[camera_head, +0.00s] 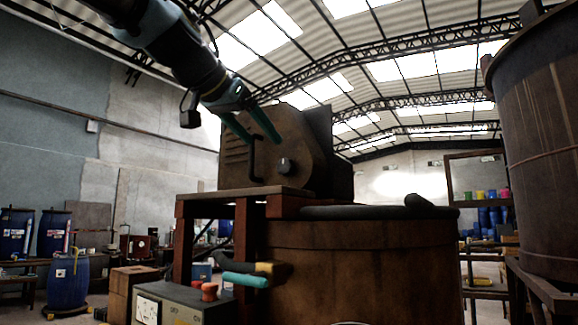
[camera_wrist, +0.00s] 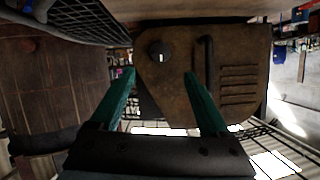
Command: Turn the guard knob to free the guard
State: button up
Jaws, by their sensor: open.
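The guard (camera_head: 234,160) is a rusty brown metal cover with slots and a bar handle (camera_head: 254,157), on a stand beside the big vat. The guard knob (camera_head: 286,166) is small, round and black with a pale mark, on the guard's face right of the handle. My gripper (camera_head: 262,140) has two teal fingers, open and empty, in front of the guard and above the knob in the head view. In the wrist view, the guard (camera_wrist: 180,95) appears upside down, with the knob (camera_wrist: 158,50) beyond the gap between the fingertips of my gripper (camera_wrist: 158,73), apart from them. The handle (camera_wrist: 206,58) is near the right fingertip.
A large rusty vat (camera_head: 365,265) stands below right of the guard, and another vat (camera_head: 545,140) rises at the far right. Blue barrels (camera_head: 68,282) stand at left.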

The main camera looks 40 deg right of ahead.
aim_at(283, 164)
jog(key=p+x, duration=0.4)
jog(key=x, duration=0.5)
jog(key=shift+w+d, duration=0.1)
jog(key=shift+w, duration=0.05)
jog(key=shift+w+d+f, duration=0.1)
jog(key=shift+d+f, duration=0.25)
jog(key=shift+d, duration=0.1)
grip_shut()
